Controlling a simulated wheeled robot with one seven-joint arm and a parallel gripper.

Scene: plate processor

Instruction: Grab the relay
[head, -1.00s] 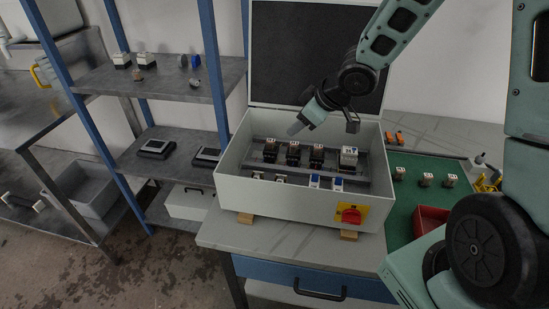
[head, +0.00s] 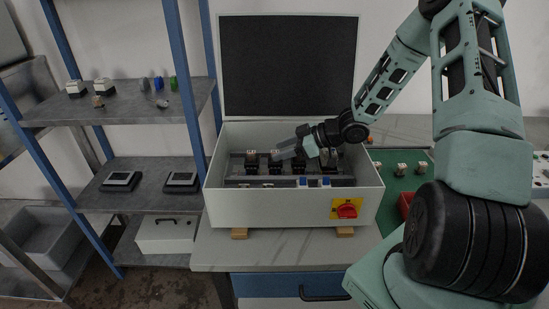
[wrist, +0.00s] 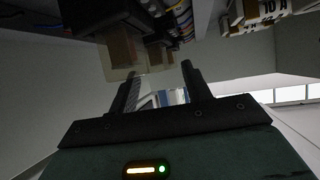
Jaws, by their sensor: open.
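Several dark relay-like modules with pale tops stand in a row on a rail inside the grey box; the left one (head: 251,160) and the one beside it (head: 276,157) show clearly. I cannot tell which is meant. My gripper is down inside the box at the right part of this row, partly hiding the modules there. In the wrist view my gripper (wrist: 160,74) is open, its black fingers apart and empty. A brownish see-through relay case (wrist: 124,52) is just beyond the fingertips, above and left. Whether they touch is unclear.
The box wall (head: 270,208) and raised dark lid (head: 290,65) bound the space. A white module marked 10 A (wrist: 268,10) is close by at upper right. A green mat (head: 392,180) with small modules lies right; shelves stand left.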

